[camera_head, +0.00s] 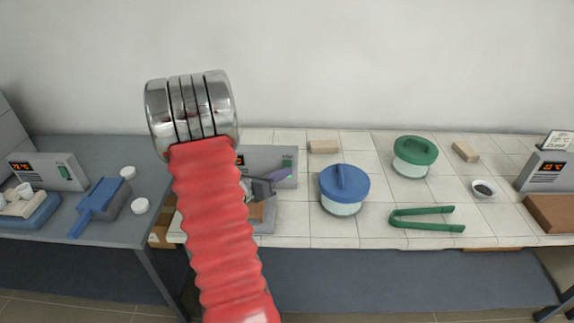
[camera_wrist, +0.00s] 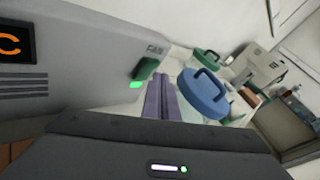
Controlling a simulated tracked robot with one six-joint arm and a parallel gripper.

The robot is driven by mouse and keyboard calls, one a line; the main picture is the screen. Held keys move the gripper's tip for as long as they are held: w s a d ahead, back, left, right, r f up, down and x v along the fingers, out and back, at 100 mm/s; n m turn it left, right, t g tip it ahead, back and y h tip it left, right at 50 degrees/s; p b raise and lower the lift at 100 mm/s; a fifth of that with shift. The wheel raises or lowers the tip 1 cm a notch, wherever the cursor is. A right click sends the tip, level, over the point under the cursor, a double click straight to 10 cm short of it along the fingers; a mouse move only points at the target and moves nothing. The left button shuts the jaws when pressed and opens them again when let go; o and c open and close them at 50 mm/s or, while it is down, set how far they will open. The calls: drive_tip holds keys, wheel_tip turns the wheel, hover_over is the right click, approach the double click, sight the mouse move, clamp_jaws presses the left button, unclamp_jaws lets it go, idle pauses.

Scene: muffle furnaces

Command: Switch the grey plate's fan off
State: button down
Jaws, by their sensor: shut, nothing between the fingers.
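The grey plate's control housing (camera_head: 262,157) stands in the middle, partly hidden behind my red arm. In the wrist view its grey front (camera_wrist: 85,65) fills the left side, with part of an orange display. A dark green fan switch (camera_wrist: 146,69) sits under a small label that seems to read FAN. A green lamp (camera_wrist: 136,85) below the switch is lit. My gripper (camera_head: 285,171) is at the right end of the housing, close to the switch. Its purple fingers (camera_wrist: 162,90) are shut and empty, just right of the switch. I cannot tell whether they touch it.
A blue-lidded pot (camera_head: 344,190) stands right of the grey plate, with a green-lidded pot (camera_head: 414,157) behind. Green tongs (camera_head: 427,218) and a small bowl (camera_head: 483,189) lie further right. Other display units stand at far left (camera_head: 45,171) and far right (camera_head: 545,171).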

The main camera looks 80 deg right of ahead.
drive_tip(key=shift+w+d+r, duration=0.1)
drive_tip(key=shift+d, duration=0.55)
idle(0.8)
drive_tip(key=shift+a, duration=0.7)
drive_tip(key=shift+a, duration=0.1)
drive_tip(key=a, duration=0.1)
drive_tip(key=s+a, duration=0.1)
drive_tip(key=a, duration=0.2)
drive_tip(key=shift+s+a+f, duration=0.2)
drive_tip(key=shift+a+f, duration=0.15)
idle(0.4)
idle(0.7)
